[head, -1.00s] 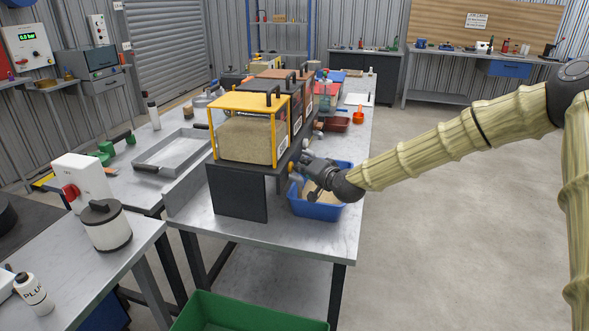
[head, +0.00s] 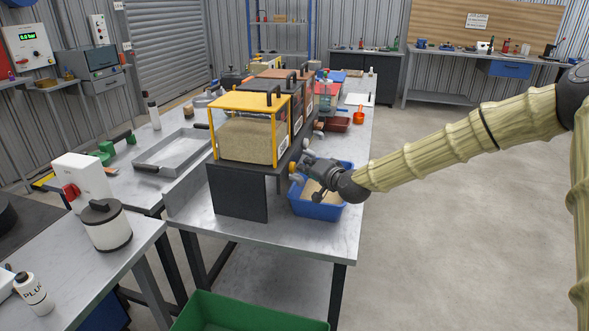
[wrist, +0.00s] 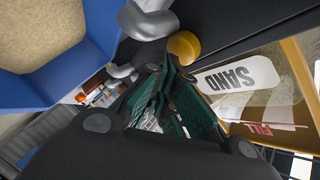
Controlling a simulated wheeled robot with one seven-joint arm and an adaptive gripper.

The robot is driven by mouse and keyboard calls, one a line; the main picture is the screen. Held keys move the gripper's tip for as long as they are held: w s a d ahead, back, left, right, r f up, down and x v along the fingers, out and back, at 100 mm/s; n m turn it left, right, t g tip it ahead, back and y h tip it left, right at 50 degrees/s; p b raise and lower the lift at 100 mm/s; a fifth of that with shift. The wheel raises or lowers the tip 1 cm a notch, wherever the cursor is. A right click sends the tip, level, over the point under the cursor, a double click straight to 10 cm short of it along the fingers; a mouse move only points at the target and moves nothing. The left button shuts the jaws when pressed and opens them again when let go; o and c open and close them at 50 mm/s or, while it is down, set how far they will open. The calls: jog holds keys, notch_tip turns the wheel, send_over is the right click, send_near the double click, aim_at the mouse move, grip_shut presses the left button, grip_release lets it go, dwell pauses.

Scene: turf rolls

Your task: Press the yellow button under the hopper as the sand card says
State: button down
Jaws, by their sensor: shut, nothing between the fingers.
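The sand hopper (head: 246,140) has a yellow frame and stands on a black stand. Its white SAND label (wrist: 236,77) shows in the wrist view beside a red line marked FILL. The round yellow button (wrist: 184,47) sits on the dark front below the label, next to a grey spout (wrist: 147,20). My gripper (head: 302,168) is at the hopper's right side, above the blue tub. In the wrist view its dark green fingertips (wrist: 166,82) are shut and empty close to the button, with a small gap visible. The sand card's text cannot be read.
A blue tub (head: 318,211) holding sand stands below my gripper. More hoppers (head: 298,100) stand behind in a row. A green crate (head: 245,312) is at the front. Floor at right is clear.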

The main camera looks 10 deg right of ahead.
jog(key=shift+s+d, duration=0.15)
jog(key=shift+d, duration=0.2)
jog(key=shift+d, duration=0.1)
jog(key=d, duration=0.1)
jog(key=s+d, duration=0.1)
jog(key=d, duration=0.1)
jog(key=s+d, duration=0.1)
jog(key=shift+d, duration=0.2)
dwell(0.4)
